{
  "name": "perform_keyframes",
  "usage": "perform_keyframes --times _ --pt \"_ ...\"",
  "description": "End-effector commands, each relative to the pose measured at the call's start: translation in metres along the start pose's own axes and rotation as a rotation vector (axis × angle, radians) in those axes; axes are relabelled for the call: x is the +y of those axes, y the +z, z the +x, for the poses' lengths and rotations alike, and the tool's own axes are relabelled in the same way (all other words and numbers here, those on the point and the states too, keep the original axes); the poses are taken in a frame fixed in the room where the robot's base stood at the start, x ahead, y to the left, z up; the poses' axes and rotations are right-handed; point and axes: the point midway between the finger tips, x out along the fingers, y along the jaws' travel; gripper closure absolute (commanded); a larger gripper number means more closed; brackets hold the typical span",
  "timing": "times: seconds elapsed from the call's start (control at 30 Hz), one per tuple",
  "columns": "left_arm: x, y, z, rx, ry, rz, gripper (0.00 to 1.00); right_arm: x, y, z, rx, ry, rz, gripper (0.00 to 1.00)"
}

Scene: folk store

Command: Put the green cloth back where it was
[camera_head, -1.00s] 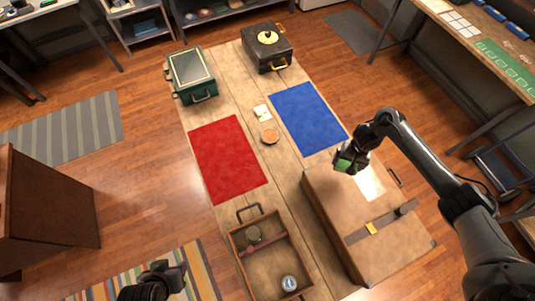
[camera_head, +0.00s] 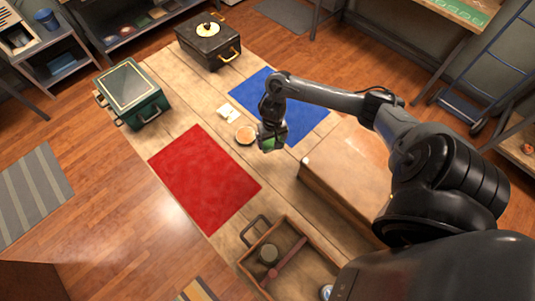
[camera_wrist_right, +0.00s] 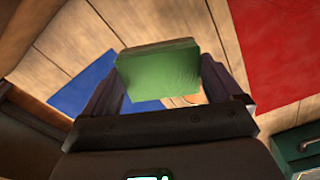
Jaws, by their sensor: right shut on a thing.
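The green cloth (camera_head: 268,144) is a small folded block between the fingers of my right gripper (camera_head: 270,138). In the right wrist view the cloth (camera_wrist_right: 158,72) fills the space between the two dark fingers. In the head view it appears over the wooden table, near the front edge of the blue mat (camera_head: 248,90) and right of the red mat (camera_head: 205,180). My left gripper is out of view.
A round orange item (camera_head: 246,135) and a pale pad (camera_head: 228,114) lie beside the gripper. A large brown case (camera_head: 345,165) stands close on the right. An open wooden tray (camera_head: 252,262) is in front. A green box (camera_head: 135,92) and black box (camera_head: 210,43) stand behind.

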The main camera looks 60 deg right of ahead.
Motion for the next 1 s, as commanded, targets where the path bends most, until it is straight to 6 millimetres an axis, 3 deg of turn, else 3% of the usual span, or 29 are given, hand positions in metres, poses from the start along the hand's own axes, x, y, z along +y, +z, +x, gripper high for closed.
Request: perform_keyframes --times 0.03,0.1,0.27,0.53,0.8,1.0 --pt "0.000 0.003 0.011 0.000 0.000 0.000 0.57 0.000 0.002 0.016 -0.004 -0.002 0.004 0.41" --pt "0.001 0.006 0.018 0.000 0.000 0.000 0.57 0.000 0.002 0.028 -0.004 -0.002 0.004 0.41" --pt "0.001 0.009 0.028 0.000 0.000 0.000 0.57 0.000 0.002 0.049 -0.003 -0.001 0.002 0.41" --pt "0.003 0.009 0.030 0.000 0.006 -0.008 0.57 0.000 0.002 0.062 -0.003 -0.001 0.001 0.41" --pt "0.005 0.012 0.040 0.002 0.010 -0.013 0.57 0.000 0.002 0.092 -0.002 0.000 0.002 0.41" --pt "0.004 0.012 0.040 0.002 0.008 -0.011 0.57 0.000 0.001 0.093 -0.001 0.000 0.001 0.41"
